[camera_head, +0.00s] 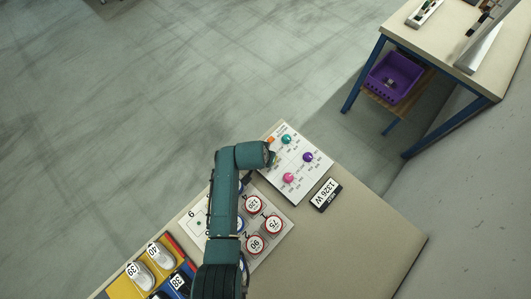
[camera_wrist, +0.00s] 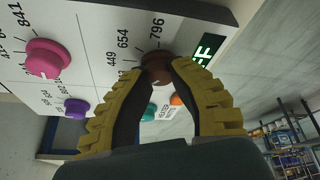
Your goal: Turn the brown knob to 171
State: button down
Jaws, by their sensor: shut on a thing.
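The brown knob (camera_wrist: 157,67) sits on a white dial panel in the wrist view. My gripper (camera_wrist: 155,75) has its two yellow-and-black fingers around the knob, one on each side, and is shut on it. The printed numbers 449, 654 and 796 show beside the knob; its pointer and the 171 mark cannot be made out. In the head view my gripper (camera_head: 271,155) is at the left edge of the white panel (camera_head: 295,190), and my arm hides the brown knob there.
A pink knob (camera_head: 288,177), a purple knob (camera_head: 308,157) and a teal knob (camera_head: 286,139) stand close by on the panel. An orange part (camera_wrist: 176,99) is beside the brown knob. A black display (camera_head: 326,194) reads 1326 W. Round numbered dials (camera_head: 273,223) and shoes (camera_head: 161,256) lie nearer.

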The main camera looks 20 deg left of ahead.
jog(key=n+y+p, duration=0.1)
jog(key=n, duration=0.1)
jog(key=n+y, duration=0.1)
jog(key=n, duration=0.2)
jog(key=shift+d+f+g+p, duration=0.2)
jog(key=shift+g+p, duration=0.1)
jog(key=shift+p, duration=0.1)
jog(key=shift+s+n, duration=0.1)
jog(key=shift+n, duration=0.2)
jog(key=c, duration=0.8)
grip_release()
jog(key=shift+a+r, duration=0.1)
jog(key=shift+w, duration=0.2)
jog(key=shift+r, duration=0.1)
jog(key=shift+s+r, duration=0.1)
jog(key=shift+r, duration=0.2)
jog(key=v, duration=1.1)
jog(key=shift+s+r, duration=0.1)
